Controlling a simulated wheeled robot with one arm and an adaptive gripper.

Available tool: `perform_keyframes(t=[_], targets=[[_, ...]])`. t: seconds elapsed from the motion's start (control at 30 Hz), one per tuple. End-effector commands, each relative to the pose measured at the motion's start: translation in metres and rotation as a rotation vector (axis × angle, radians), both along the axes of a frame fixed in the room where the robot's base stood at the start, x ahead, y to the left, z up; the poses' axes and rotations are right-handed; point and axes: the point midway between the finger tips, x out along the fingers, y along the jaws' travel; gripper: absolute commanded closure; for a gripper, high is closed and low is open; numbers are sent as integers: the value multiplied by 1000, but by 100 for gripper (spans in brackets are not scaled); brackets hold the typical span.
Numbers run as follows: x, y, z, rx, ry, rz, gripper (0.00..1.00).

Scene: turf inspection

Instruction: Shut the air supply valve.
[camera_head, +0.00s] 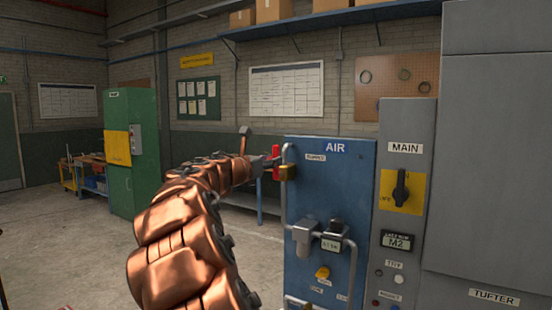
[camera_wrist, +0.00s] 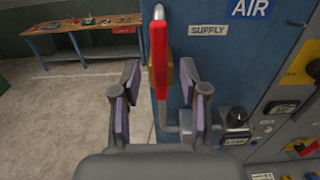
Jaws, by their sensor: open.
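The blue AIR panel (camera_head: 328,205) stands right of centre in the head view. Its supply valve has a red lever (camera_head: 275,160) and a brass body (camera_head: 288,173) on a grey pipe at the panel's left edge. In the wrist view the red lever (camera_wrist: 159,50) stands upright in the picture, under and left of the SUPPLY label (camera_wrist: 208,30). My gripper (camera_wrist: 160,92) is open, one finger on each side of the lever, with visible gaps. In the head view my gripper (camera_head: 264,164) is at the lever, and partly hides it.
A regulator with a gauge (camera_head: 330,243) and a yellow knob (camera_head: 322,273) sit lower on the panel. The grey MAIN cabinet (camera_head: 403,170) adjoins on the right. A workbench (camera_wrist: 85,29) stands behind left. A green cabinet (camera_head: 120,185) is farther left; open floor lies between.

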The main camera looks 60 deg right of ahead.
Motion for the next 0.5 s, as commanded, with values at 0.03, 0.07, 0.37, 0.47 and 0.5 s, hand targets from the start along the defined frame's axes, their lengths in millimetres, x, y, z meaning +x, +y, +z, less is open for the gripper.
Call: perform_keyframes(t=[0.03, 0.07, 0.37, 0.47, 0.5], targets=[[0, -9, 0, 3, 1, -1, 56], [0, -13, 0, 3, 1, -1, 56], [2, -41, 0, 2, -2, 1, 56], [2, -44, 0, 1, -3, 2, 56], [2, -44, 0, 1, -2, 2, 56]])
